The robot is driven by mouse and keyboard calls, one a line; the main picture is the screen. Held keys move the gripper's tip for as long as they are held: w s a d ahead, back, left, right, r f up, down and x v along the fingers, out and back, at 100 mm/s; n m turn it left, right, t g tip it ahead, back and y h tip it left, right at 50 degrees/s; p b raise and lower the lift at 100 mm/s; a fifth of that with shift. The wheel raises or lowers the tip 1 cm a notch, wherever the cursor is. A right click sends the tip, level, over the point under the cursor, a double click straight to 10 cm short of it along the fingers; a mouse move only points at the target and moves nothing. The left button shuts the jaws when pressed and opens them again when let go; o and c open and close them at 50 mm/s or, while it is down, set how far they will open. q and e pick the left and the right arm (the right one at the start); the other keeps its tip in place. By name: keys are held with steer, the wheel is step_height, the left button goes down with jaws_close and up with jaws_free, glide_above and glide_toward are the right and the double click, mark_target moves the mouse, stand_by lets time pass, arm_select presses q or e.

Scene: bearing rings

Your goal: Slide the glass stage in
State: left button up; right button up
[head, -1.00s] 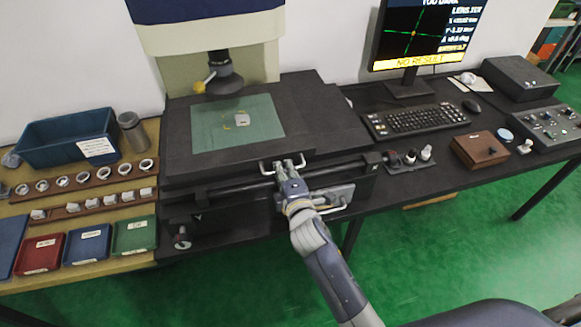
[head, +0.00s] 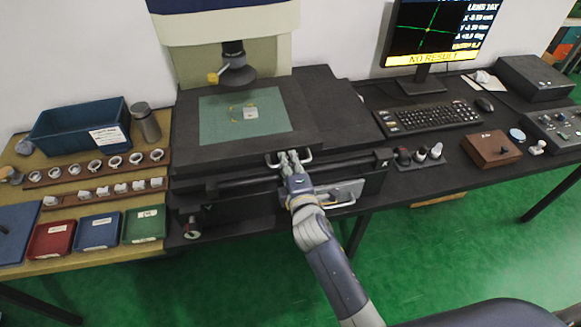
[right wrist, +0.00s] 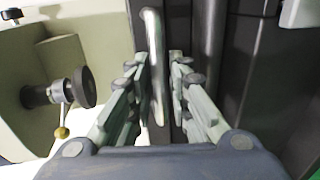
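The glass stage plate (head: 215,130), a green-tinted pane, lies in the dark stage (head: 320,120) under the lens column (head: 236,70). A small pale part (head: 251,113) sits on the glass. A metal bar handle (head: 307,158) is at the stage's front edge. My right gripper (head: 290,158) is at this handle. In the right wrist view the handle bar (right wrist: 153,50) runs between the fingers (right wrist: 160,75), which are close on both sides of it; exact contact is hard to see. My left gripper is not in view.
Left of the stage are a blue bin (head: 75,135), a metal cylinder (head: 146,122), racks of rings (head: 95,166) and coloured trays (head: 97,232). To the right are a keyboard (head: 428,115), a monitor (head: 435,35) reading "NO RESULT", a brown box (head: 492,148) and a control panel (head: 555,128).

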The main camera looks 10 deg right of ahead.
steer(key=v, duration=1.2)
stand_by(0.3)
